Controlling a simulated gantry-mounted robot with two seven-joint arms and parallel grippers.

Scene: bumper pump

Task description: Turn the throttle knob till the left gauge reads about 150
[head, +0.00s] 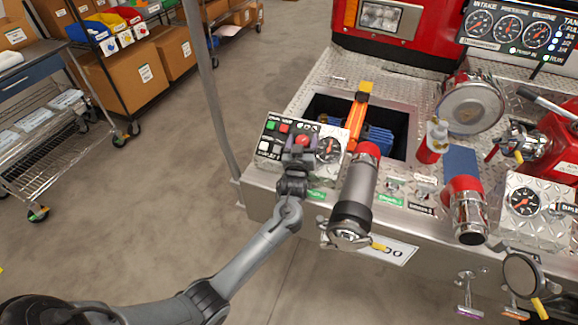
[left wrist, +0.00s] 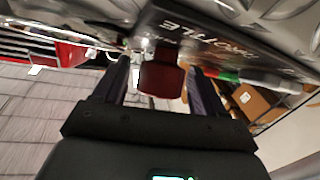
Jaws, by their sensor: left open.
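The red throttle knob (head: 302,140) sits on the small control panel (head: 266,150) at the bumper's left. In the left wrist view the knob (left wrist: 160,79) stands out from a dark plate lettered THROTTLE (left wrist: 181,32). My left gripper (head: 301,147) is at the panel, its open fingers (left wrist: 159,70) on either side of the knob. A narrow gap shows on the knob's left; contact on the right cannot be told. A round dark gauge (head: 328,149) is just right of the gripper, partly hidden by it; its reading is too small to tell. My right gripper is not in view.
A red-and-chrome pipe (head: 356,200) stands close to the right of my gripper. An orange-handled tool (head: 356,118) rises from the open bin behind. A second gauge (head: 523,201) is on the far right panel. Open floor lies to the left.

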